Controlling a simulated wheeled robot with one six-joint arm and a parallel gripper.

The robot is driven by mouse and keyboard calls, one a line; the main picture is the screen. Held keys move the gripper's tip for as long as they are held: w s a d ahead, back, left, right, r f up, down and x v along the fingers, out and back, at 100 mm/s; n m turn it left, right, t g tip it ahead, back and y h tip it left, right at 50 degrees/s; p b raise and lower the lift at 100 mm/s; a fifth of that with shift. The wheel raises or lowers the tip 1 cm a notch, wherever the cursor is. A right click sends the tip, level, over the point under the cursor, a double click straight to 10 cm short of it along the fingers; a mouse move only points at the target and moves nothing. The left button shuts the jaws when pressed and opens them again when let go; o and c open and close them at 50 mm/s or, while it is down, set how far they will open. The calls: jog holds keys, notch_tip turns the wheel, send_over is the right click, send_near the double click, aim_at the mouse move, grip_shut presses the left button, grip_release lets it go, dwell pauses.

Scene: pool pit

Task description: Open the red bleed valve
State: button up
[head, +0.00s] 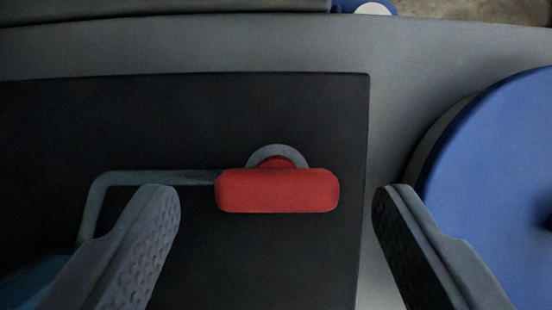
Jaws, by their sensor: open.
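The red bleed valve (277,191) shows in the middle of the head view. Its red handle is a rounded bar lying level across the picture, in front of a grey round collar (297,153) on a dark panel. My gripper (277,208) is open, with one finger on each side of the handle. The left finger is apart from the handle's left end, and the right finger is apart from its right end. Neither finger touches the handle in this view.
A grey bent pipe (150,178) runs left from behind the handle, close to my left finger. A large blue round part (500,190) stands at the right, close to my right finger. The dark panel (120,120) ends just right of the handle, with grey surface beyond.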

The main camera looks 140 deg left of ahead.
jog(key=shift+w+d+f, duration=0.15)
jog(key=shift+f, duration=0.3)
jog(key=c, duration=1)
